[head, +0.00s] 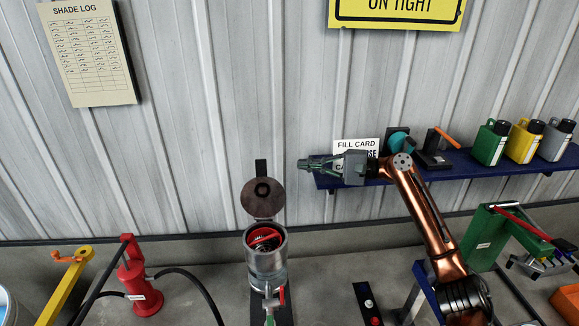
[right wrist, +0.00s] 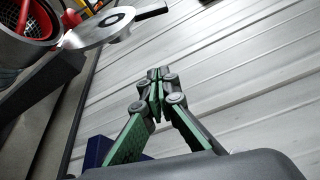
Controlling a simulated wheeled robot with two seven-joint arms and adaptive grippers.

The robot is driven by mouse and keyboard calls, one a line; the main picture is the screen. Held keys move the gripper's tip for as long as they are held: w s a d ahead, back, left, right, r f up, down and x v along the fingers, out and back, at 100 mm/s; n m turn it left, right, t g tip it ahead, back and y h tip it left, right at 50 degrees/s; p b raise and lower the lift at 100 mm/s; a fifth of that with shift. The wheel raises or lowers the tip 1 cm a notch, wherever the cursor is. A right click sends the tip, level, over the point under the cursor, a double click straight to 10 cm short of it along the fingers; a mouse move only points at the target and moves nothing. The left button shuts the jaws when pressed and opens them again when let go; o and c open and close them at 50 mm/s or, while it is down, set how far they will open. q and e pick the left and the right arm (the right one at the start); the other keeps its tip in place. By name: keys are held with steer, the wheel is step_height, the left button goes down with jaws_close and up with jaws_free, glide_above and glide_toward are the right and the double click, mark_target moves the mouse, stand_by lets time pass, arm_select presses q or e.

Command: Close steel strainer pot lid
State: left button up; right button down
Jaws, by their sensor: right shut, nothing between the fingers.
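The steel strainer pot (head: 266,266) stands at the bottom middle of the head view, with a red strainer (head: 264,240) inside its open mouth. Its round lid (head: 250,205) stands open, tilted up behind the mouth, with a dark ring-like knob on its face. My right gripper (head: 303,164) is shut and empty, above and to the right of the lid, pointing left and apart from it. In the right wrist view the closed fingers (right wrist: 154,76) show below the lid (right wrist: 95,32) and the pot (right wrist: 22,50). My left gripper is not seen.
A blue shelf (head: 470,169) on the right holds a fill card (head: 357,145) and green, yellow and grey cans (head: 524,141). A red pump (head: 138,285) stands left of the pot. A green device (head: 490,236) is at the right. The wall is close behind the lid.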

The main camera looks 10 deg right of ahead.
steer(key=s+r+p+x, duration=0.1)
steer(key=p+x, duration=0.1)
steer(key=x, duration=0.8)
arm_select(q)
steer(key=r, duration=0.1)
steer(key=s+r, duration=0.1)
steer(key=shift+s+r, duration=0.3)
arm_select(e)
steer(key=s, duration=0.4)
steer(key=shift+a+r, duration=0.15)
steer(key=shift+r, duration=0.2)
steer(key=shift+s, duration=0.1)
